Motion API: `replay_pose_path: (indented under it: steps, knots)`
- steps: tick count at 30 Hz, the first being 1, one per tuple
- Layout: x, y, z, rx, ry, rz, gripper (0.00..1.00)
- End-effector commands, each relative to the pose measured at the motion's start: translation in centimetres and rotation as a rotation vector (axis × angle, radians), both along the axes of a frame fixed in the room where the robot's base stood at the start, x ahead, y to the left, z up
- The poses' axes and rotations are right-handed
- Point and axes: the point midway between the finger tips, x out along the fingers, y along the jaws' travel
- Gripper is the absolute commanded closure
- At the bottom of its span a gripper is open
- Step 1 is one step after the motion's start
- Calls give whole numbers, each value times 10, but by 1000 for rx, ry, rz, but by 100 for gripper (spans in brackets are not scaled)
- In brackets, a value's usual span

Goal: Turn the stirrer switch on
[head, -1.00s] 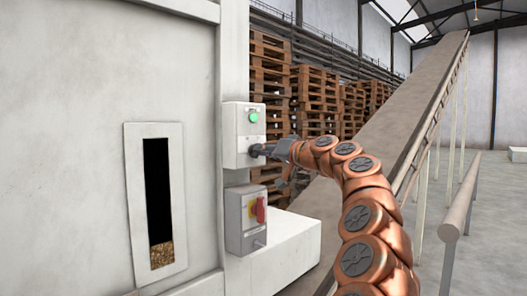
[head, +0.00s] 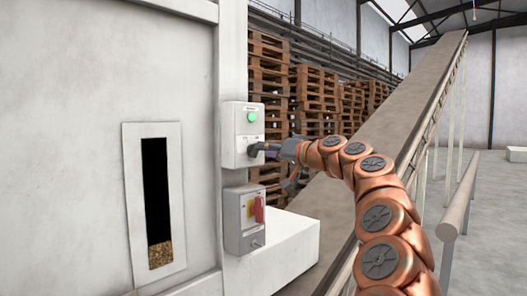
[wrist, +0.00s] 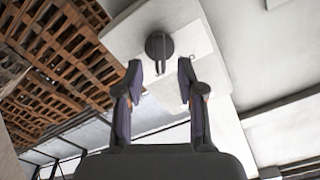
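A pale grey control box (head: 232,136) on the machine's front post carries a round bright green lamp or button (head: 251,116) and a black rotary knob (head: 253,150) below it; its label is too small to read. In the wrist view the black knob (wrist: 156,44) stands on the pale box face (wrist: 195,38), with a bar across it. My gripper (head: 270,150) is just right of the knob. In the wrist view my gripper (wrist: 159,74) is open, its fingers apart and empty, with the knob between and beyond the tips. Contact is not visible.
A lower grey box (head: 235,238) with a red rotary handle (head: 259,210) on a yellow plate is close below my gripper. A white ledge (head: 290,245) juts out underneath. A conveyor (head: 400,130) and pallet stacks (head: 315,95) stand behind. Open floor lies at right.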

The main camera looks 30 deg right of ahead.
Motion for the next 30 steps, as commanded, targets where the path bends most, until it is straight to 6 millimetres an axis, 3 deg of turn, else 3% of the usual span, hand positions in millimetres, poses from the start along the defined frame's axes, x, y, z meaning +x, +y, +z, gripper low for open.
replay_pose_path:
  steps: [21, 30]
  knots:
    - [-84, -20, 0, 0, -1, -1, 61]
    - [-93, -22, 0, 0, -1, -1, 61]
